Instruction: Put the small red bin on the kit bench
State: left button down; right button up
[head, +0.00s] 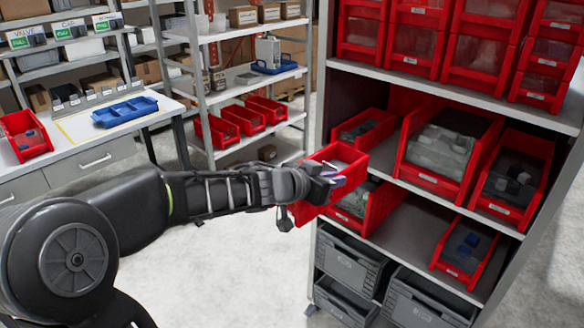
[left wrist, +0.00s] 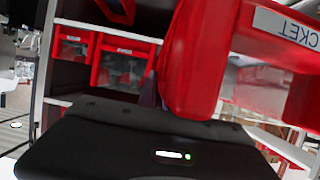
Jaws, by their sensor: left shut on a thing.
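A small red bin (head: 312,208) is in my left gripper (head: 328,174), held in the air in front of the shelf rack and tilted. In the left wrist view the bin (left wrist: 195,62) is close up, with a pale label that shows upside down and is partly cut off. My left gripper (left wrist: 150,98) is shut on its wall there. The bin's contents are mostly hidden by the gripper. The kit bench (head: 80,128) is at the left, with a white top and a yellow line. My right gripper is out of view.
On the bench are a blue tray (head: 125,111) and another red bin (head: 25,136). The shelf rack (head: 405,215) at the right holds several red bins, with grey crates (head: 350,262) below. A grey shelf unit (head: 240,160) stands behind. Open floor lies between bench and rack.

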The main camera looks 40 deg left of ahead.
pick_arm(q)
jog(key=w+d+f+m+h, duration=0.1)
jog(key=d+f, duration=0.2)
jog(key=d, duration=0.4)
jog(key=w+d+f+m+h, duration=0.1)
jog(key=d+f, duration=0.2)
jog(key=d, duration=0.4)
jog(key=shift+b, duration=0.45)
jog(key=shift+r, duration=0.1)
